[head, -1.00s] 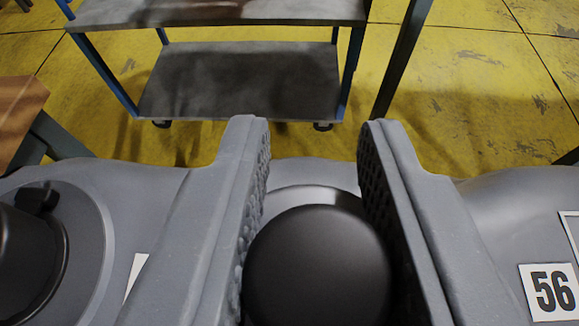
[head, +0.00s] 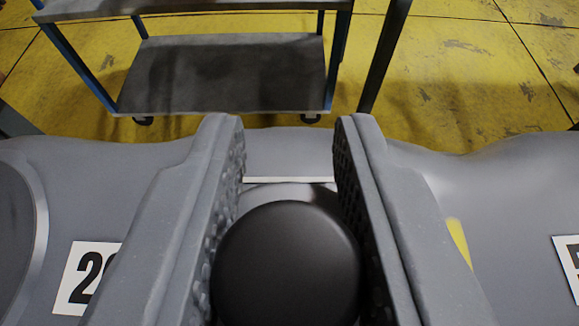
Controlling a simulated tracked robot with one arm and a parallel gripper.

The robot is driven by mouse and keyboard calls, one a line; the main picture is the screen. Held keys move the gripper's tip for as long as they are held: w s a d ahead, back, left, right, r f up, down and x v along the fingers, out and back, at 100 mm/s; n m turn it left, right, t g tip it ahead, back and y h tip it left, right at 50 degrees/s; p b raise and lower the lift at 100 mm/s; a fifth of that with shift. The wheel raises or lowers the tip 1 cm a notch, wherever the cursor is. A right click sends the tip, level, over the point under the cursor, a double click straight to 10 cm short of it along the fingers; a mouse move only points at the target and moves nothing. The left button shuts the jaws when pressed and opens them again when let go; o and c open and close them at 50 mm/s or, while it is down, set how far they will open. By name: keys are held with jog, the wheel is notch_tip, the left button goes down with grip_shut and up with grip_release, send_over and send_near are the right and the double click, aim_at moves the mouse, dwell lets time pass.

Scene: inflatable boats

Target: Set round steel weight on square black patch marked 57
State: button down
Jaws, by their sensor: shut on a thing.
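My gripper (head: 289,150) is shut on the round steel weight (head: 287,262), one jaw on each side. The weight's dark, smooth round top faces me, and a shiny metal edge shows just behind it. Its underside is hidden, so I cannot tell whether it touches the grey boat surface (head: 430,170). The square black patch marked 57 cannot be made out. A white label (head: 575,250) at the right edge is cut off, with only part of a digit showing.
A white label (head: 85,278) starting with 2 lies left of my gripper, partly covered. A round grey fitting (head: 15,225) is at the left edge. A yellow mark (head: 458,240) shows beside the right jaw. A wheeled cart (head: 225,75) stands beyond on the yellow floor (head: 450,75).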

jog(key=shift+f+b, duration=0.4)
dwell(0.4)
jog(key=c, duration=1.1)
grip_release()
jog(key=p+v, duration=0.1)
jog(key=v, duration=1.2)
jog(key=shift+s+r, duration=0.15)
jog(key=shift+s, duration=0.15)
